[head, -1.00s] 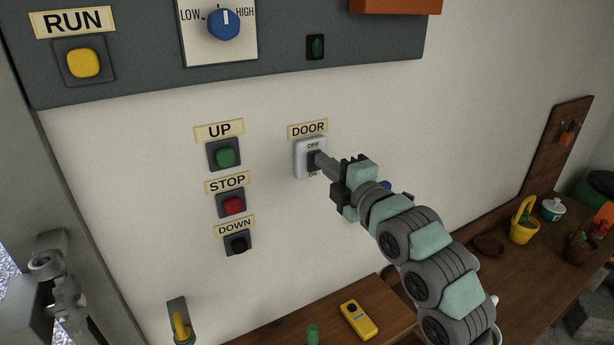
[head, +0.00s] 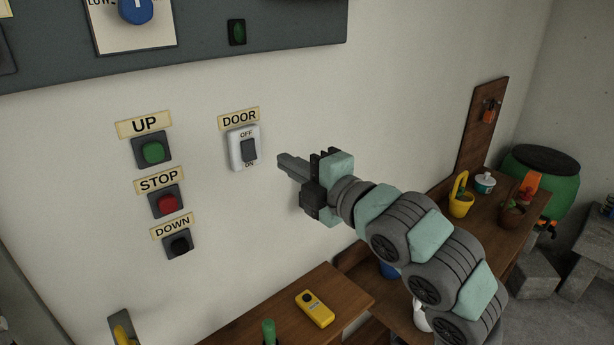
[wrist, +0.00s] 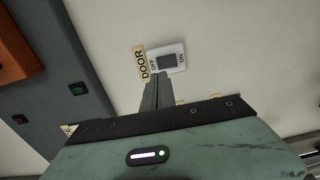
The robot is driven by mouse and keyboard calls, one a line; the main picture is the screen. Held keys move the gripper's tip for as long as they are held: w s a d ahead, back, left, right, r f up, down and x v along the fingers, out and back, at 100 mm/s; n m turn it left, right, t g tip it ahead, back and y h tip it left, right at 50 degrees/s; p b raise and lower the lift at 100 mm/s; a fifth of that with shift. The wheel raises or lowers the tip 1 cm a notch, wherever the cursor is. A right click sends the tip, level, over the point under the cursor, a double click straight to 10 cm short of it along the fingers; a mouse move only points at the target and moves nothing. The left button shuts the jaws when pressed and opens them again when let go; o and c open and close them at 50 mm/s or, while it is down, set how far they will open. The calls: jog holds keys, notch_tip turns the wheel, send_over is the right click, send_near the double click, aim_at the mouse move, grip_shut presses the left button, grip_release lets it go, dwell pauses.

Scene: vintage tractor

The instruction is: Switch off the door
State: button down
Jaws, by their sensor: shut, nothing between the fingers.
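The door switch (head: 243,147) is a white plate with a dark grey rocker on the wall, under a DOOR label (head: 239,118). OFF is printed above the rocker and ON below it. Which end of the rocker is pressed in is hard to tell. My gripper (head: 283,162) is shut and empty, to the right of the switch and apart from it. In the wrist view the switch (wrist: 166,61) shows sideways just beyond my shut fingers (wrist: 156,88).
To the left are the UP (head: 153,152), STOP (head: 167,202) and DOWN (head: 179,243) buttons. A grey panel (head: 190,52) hangs above. Below is a wooden bench (head: 347,291) with a yellow handheld device (head: 315,308). The wall around the switch is clear.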

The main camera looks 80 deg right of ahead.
jog(key=shift+v, duration=2.1)
jog(key=shift+r, duration=0.15)
